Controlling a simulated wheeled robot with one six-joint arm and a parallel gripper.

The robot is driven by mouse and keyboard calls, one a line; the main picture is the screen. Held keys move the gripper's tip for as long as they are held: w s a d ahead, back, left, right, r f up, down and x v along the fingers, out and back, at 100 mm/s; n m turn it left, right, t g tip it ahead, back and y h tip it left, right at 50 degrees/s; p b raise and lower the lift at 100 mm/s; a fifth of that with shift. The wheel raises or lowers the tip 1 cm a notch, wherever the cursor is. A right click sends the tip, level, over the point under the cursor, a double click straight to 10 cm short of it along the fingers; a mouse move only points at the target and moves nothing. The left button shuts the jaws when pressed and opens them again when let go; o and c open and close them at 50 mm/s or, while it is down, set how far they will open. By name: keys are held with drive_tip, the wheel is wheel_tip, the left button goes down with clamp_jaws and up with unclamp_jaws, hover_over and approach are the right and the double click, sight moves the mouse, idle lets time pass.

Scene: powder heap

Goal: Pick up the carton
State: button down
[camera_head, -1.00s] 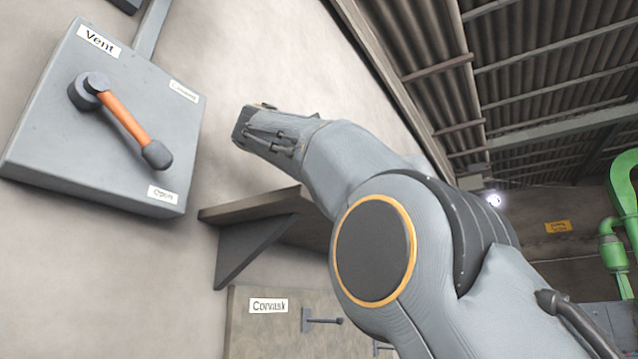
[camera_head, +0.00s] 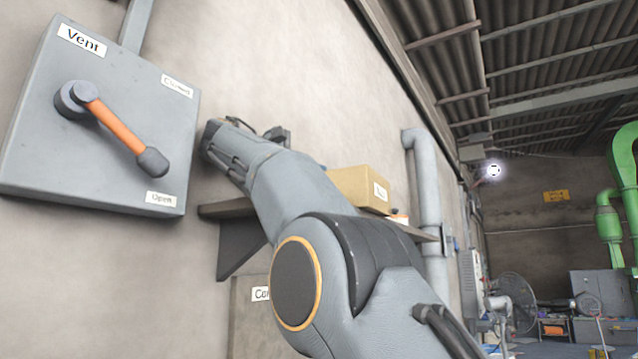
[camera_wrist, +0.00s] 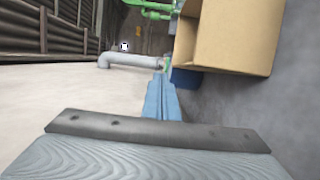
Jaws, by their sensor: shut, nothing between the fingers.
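The carton is a tan cardboard box (camera_head: 358,188) with a white label, standing on a wall shelf (camera_head: 228,209) beyond my arm in the head view. My forearm covers its lower left part. In the wrist view the carton (camera_wrist: 232,38) fills the upper right, above and to the right of my gripper (camera_wrist: 160,84). My gripper is shut and empty, its fingers pointing up the picture, apart from the carton as far as I can tell. In the head view my arm's end lies left of the carton, near the wall.
A grey Vent box (camera_head: 110,120) with an orange lever (camera_head: 115,125) is on the wall, close left of my arm's end. A grey pipe (camera_head: 422,185) runs up the wall right of the carton. A small orange and white item (camera_head: 398,219) is beside the carton.

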wheel_tip(320, 180, down, 4)
drive_tip(key=shift+r+b, duration=0.1)
drive_tip(key=shift+b, duration=0.6)
drive_tip(key=shift+s+d+r, duration=0.1)
drive_tip(key=shift+s+d, duration=0.2)
drive_tip(key=shift+d, duration=0.15)
drive_tip(key=shift+s+d+b, duration=0.5)
drive_tip(key=shift+d+b, duration=0.1)
drive_tip(key=shift+d, duration=0.2)
drive_tip(key=shift+a, duration=0.1)
